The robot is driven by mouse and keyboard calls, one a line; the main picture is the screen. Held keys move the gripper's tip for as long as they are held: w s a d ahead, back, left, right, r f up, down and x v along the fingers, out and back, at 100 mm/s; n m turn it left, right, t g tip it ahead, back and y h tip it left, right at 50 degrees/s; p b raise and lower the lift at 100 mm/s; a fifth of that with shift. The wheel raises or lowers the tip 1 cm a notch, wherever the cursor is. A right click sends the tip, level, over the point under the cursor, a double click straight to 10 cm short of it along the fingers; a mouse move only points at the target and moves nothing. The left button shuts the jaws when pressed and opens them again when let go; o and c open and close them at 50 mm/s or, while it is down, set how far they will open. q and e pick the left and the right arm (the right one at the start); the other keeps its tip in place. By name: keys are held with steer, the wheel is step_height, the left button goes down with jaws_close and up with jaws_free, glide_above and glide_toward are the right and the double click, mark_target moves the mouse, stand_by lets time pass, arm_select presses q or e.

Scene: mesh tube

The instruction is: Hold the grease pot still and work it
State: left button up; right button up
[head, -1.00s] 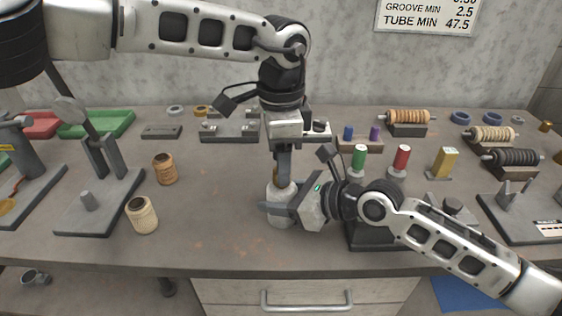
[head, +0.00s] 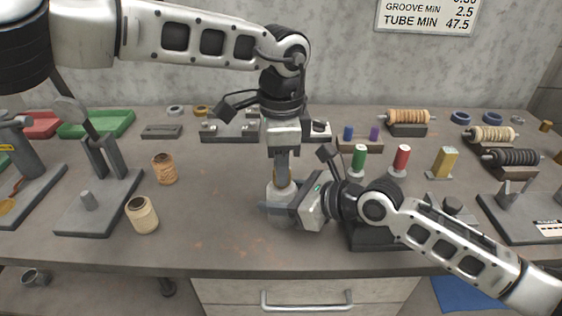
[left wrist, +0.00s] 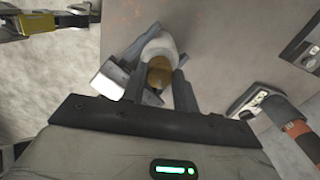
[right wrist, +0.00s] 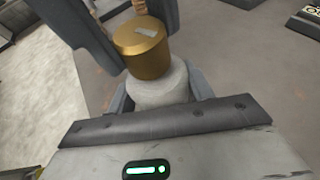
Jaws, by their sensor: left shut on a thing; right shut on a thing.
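The grease pot (head: 283,222) stands on the bench near its front edge, with a pale round body and a brass top. It looks upright. My right gripper (head: 279,207) comes in from the right and is shut around the pale body. In the right wrist view the pot (right wrist: 162,88) sits between its fingers, with the brass top (right wrist: 143,50) above. My left gripper (head: 282,183) points down from above and is shut at the brass top; its fingers hide the exact grip. The left wrist view shows the brass part (left wrist: 159,72) between those fingers.
Two tan cylinders (head: 143,215) stand left of the pot, near a grey stand (head: 98,200). Green (head: 359,160) and red (head: 401,160) spools and a yellow block (head: 443,163) stand to the right. My right forearm passes over a dark block (head: 378,237).

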arm_select(q)
steer(key=m, duration=0.4)
steer(key=shift+m, duration=0.3)
steer(key=m, duration=0.4)
steer(key=shift+m, duration=0.3)
steer(key=m, duration=0.5)
steer(key=shift+w, duration=0.1)
steer(key=m, duration=0.9)
steer(key=shift+d+m, duration=0.1)
steer(key=shift+m, duration=0.2)
steer(key=m, duration=2)
steer(key=shift+m, duration=0.3)
steer(key=m, duration=0.3)
steer(key=shift+m, duration=0.4)
steer(key=m, duration=0.3)
steer(key=shift+m, duration=0.3)
steer(key=m, duration=0.3)
steer(key=shift+m, duration=0.3)
steer(key=m, duration=0.3)
steer(key=shift+m, duration=0.3)
steer(key=m, duration=0.6)
steer(key=shift+a, duration=0.2)
